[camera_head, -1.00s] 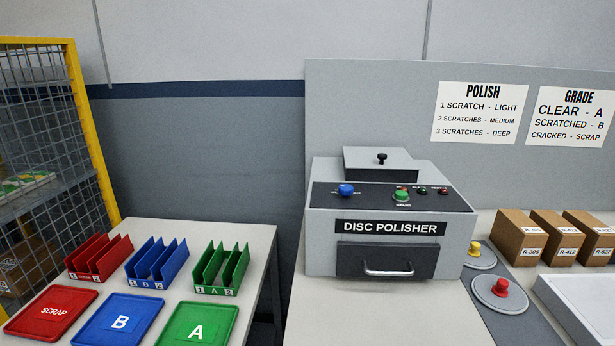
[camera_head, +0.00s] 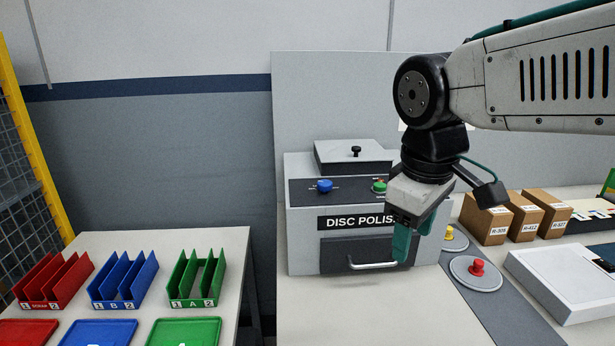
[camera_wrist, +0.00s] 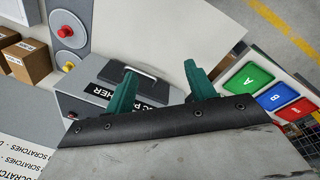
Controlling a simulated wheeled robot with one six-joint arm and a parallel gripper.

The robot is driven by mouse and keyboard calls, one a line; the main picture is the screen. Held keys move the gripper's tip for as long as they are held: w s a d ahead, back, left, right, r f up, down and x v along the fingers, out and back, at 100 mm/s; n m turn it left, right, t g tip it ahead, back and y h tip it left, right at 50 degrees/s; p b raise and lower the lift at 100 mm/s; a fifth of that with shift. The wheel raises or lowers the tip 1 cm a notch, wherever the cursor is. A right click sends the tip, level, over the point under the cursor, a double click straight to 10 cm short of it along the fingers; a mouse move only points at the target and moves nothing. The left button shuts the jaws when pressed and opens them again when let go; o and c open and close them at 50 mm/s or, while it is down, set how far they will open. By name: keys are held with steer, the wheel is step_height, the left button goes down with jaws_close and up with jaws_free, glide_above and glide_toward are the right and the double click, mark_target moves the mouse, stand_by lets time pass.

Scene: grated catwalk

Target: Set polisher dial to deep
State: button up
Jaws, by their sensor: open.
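The grey disc polisher (camera_head: 304,240) stands on the right-hand bench in the head view. Its blue dial (camera_head: 324,186) is at the left of the dark control panel, with a green button (camera_head: 379,187) to its right. The dial's setting marks are too small to read. My gripper (camera_head: 406,246) hangs in front of the polisher's right side, fingers down, hiding the end of its label and the right part of its panel. In the wrist view, my gripper (camera_wrist: 158,92) has its green fingers apart with nothing between them. The polisher (camera_wrist: 85,105) lies beyond them there.
Sorting racks, such as the green one (camera_head: 196,278), and trays stand on the left table. Red (camera_head: 477,268) and yellow (camera_head: 449,236) knobbed discs sit right of the polisher. Cardboard boxes (camera_head: 487,222) and a white case (camera_head: 565,280) stand farther right. The bench front is clear.

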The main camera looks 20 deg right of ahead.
steer(key=w+a+r+n+h, duration=0.1)
steer(key=w+r+n, duration=0.1)
steer(key=w+n, duration=0.4)
steer(key=w+a+r+n+h, duration=0.1)
steer(key=w+r+n, duration=0.15)
steer(key=w, duration=0.65)
steer(key=n+h, duration=0.1)
steer(key=n, duration=0.8)
glide_toward(324, 183)
steer(key=shift+t, duration=0.4)
steer(key=x, duration=0.8)
steer(key=shift+s+d, duration=0.1)
steer(key=shift+s, duration=0.1)
steer(key=c, duration=1)
